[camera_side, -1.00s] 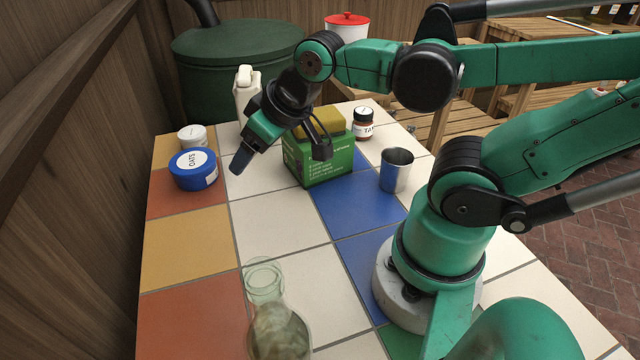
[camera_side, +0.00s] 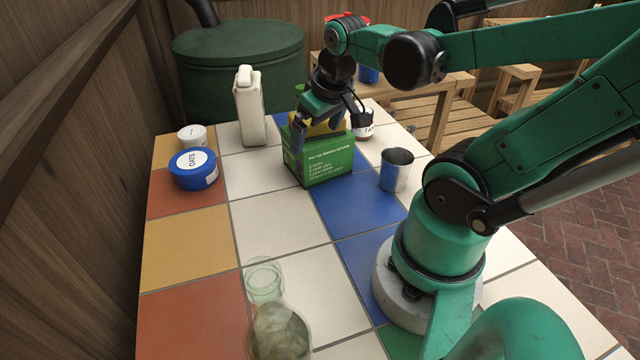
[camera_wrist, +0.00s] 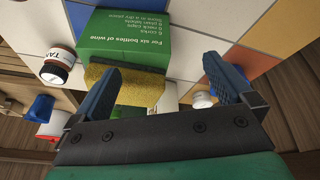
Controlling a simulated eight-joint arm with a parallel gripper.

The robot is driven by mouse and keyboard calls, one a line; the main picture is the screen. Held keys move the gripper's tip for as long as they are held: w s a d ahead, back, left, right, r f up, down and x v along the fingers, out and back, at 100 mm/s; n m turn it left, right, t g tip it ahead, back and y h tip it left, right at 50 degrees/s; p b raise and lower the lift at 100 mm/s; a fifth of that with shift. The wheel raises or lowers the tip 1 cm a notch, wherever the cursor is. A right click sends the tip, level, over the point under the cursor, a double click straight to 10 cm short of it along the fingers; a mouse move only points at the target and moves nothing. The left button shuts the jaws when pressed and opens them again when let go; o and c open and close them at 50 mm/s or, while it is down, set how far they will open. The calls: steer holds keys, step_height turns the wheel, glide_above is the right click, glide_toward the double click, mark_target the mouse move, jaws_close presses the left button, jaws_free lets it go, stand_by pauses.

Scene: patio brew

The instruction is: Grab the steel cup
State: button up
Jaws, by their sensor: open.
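The steel cup (camera_side: 396,171) stands upright on the tiled table, right of the green box and close to my arm's base. I cannot make it out in the wrist view. My gripper (camera_side: 328,128) is open, above and around the top of the green box (camera_side: 322,160), left of and higher than the cup. In the wrist view, my gripper's (camera_wrist: 160,80) blue fingers are spread wide with nothing held, and the yellow sponge (camera_wrist: 128,86) on the box shows between them.
A small jar (camera_side: 365,127) with a dark lid stands behind the cup. A white bottle (camera_side: 250,110), a blue oats tub (camera_side: 193,170) and a small white tub (camera_side: 192,137) are to the left. A clear glass flask (camera_side: 277,320) stands in front. The tiles around the cup's front are clear.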

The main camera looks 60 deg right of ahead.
steer(key=s+d+f+m+g, duration=0.1)
steer(key=s+d+m+g, duration=0.15)
steer(key=s+d, duration=0.3)
steer(key=m+g+y, duration=0.1)
steer(key=m+g, duration=0.1)
steer(key=m, duration=0.1)
glide_above(398, 156)
steer(key=a, duration=0.3)
steer(key=f, duration=0.1)
steer(key=shift+n, duration=0.25)
steer(key=shift+s+d+f, duration=0.1)
steer(key=shift+f, duration=1.3)
steer(key=shift+s+d+f, duration=0.1)
steer(key=shift+f, duration=1.3)
steer(key=c, duration=1.1)
steer(key=shift+c, duration=0.3)
steer(key=shift+r, duration=0.15)
